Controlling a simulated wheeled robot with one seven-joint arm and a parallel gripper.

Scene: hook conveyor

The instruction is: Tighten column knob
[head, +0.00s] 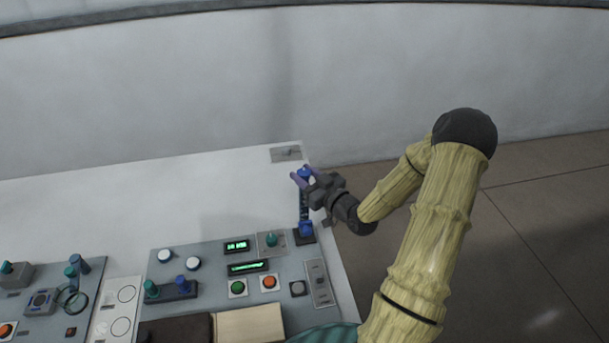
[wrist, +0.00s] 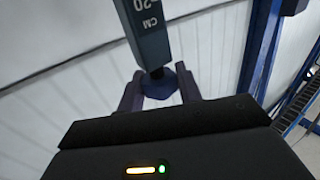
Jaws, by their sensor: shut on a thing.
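The column (head: 304,208) is a short dark post with a blue foot at the right rear of the control panel. In the wrist view the column (wrist: 148,35) carries the marking "20 CM". A blue faceted knob (wrist: 160,84) sits at its end, between the two purple fingers of my gripper (wrist: 160,92). In the head view my gripper (head: 304,175) reaches in from the right at the column's top, with the blue knob (head: 305,172) between its fingers. My gripper is shut on the knob. The fingers and gripper body hide part of it.
The control panel (head: 215,262) holds several buttons, knobs and green displays. A small grey plate (head: 286,153) lies at the desk's back corner. The white desk (head: 130,205) is bare left of the column. A pale wall stands behind; open floor lies right.

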